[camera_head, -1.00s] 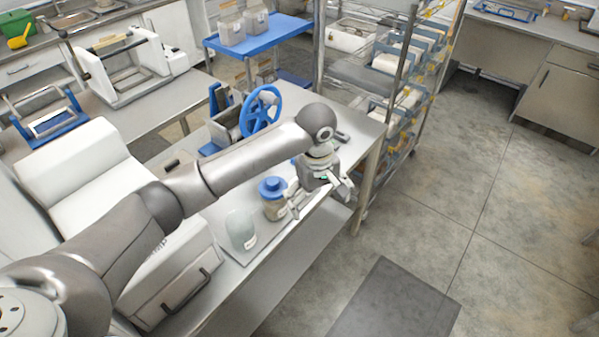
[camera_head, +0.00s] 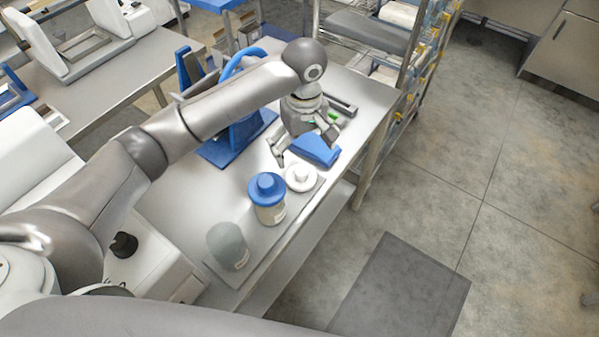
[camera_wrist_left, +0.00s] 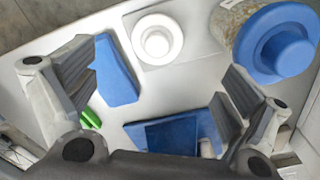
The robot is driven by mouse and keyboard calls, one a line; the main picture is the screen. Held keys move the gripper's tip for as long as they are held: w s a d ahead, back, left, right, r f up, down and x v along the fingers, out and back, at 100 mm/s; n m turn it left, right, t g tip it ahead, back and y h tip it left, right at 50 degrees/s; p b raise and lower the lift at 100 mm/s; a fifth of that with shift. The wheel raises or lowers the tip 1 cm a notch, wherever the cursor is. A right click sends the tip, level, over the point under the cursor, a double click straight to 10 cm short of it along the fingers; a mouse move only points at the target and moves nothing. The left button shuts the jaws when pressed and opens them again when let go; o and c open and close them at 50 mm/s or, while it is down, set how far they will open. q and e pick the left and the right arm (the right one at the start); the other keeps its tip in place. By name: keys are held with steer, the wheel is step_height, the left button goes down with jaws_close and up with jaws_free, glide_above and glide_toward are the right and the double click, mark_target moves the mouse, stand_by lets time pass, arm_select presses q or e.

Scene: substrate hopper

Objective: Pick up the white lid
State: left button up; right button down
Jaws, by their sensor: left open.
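The white lid (camera_head: 300,177) lies flat on the metal table, a round disc with a raised knob, just right of the jar with the blue lid (camera_head: 267,190). In the left wrist view the white lid (camera_wrist_left: 157,38) is at the top, beyond the fingers, with the blue-lidded jar (camera_wrist_left: 272,42) to its right. My left gripper (camera_head: 307,146) is open and empty, above the table and a little beyond the lid; in the wrist view its fingers (camera_wrist_left: 160,95) are wide apart. My right gripper is not in view.
A clear jar (camera_head: 228,246) stands near the table's front edge. A blue stand with a wheel (camera_head: 237,133) is behind. Shelving stands at the back right.

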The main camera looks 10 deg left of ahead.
arm_select(q)
glide_above(302, 171)
steer(key=f, duration=0.3)
steer(key=f+p, duration=0.1)
steer(key=shift+s+f, duration=0.25)
steer(key=shift+f, duration=0.15)
steer(key=shift+s+d+f, duration=0.1)
steer(key=shift+f, duration=0.5)
steer(key=f, duration=0.1)
steer(key=f+p, duration=0.1)
steer(key=f, duration=0.2)
steer(key=shift+w+f, duration=0.1)
steer(key=shift+w, duration=0.2)
steer(key=shift+f+p, duration=0.3)
steer(key=shift+f, duration=0.3)
steer(key=c, duration=0.9)
